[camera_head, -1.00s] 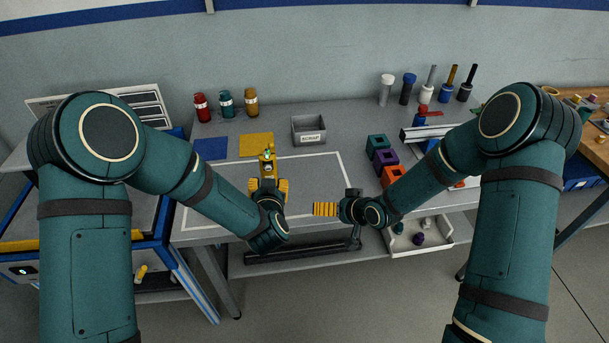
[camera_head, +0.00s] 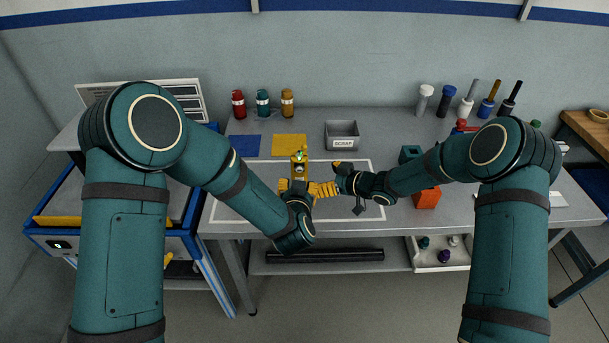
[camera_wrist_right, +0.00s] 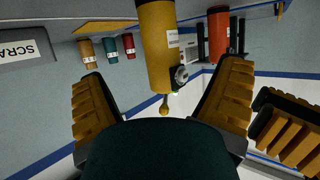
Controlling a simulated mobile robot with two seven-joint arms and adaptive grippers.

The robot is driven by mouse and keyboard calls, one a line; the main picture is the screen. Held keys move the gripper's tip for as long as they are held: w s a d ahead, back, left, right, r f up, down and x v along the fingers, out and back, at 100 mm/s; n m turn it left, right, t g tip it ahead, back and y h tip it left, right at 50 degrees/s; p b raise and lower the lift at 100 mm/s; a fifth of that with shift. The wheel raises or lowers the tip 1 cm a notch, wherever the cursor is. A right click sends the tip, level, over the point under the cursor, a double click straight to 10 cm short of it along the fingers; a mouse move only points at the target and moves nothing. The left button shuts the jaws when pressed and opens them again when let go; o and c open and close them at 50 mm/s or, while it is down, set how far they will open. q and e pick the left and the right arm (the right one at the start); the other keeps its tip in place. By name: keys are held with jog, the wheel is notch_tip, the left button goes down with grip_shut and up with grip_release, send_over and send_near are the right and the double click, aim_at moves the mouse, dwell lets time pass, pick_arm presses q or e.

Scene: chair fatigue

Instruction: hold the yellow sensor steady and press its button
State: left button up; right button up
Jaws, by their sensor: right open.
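The yellow sensor (camera_head: 300,168) stands upright on the table in the head view, with a small green spot near its top. In the right wrist view, which is upside down, the sensor (camera_wrist_right: 157,45) is a yellow cylinder with a round grey-and-black button (camera_wrist_right: 181,75) on its side and a thin yellow tip. My right gripper (camera_head: 322,190) is open, its ribbed yellow fingers spread either side of the sensor's tip in the wrist view, with no visible contact. My left gripper (camera_head: 297,187) is at the sensor's near side; its grip is unclear. A ribbed finger shows at the wrist view's right edge.
A grey scrap bin (camera_head: 342,135) stands behind and right of the sensor. Red, teal and orange bottles (camera_head: 263,103) line the back left. Blue and yellow mats (camera_head: 289,145) lie behind the sensor. An orange block (camera_head: 427,198) is right of my right gripper.

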aim_at(306, 175)
jog(key=x, duration=1)
jog(key=shift+s, duration=0.1)
jog(key=c, duration=1.4)
pick_arm(q)
grip_shut()
pick_arm(e)
jog(key=shift+o, duration=0.2)
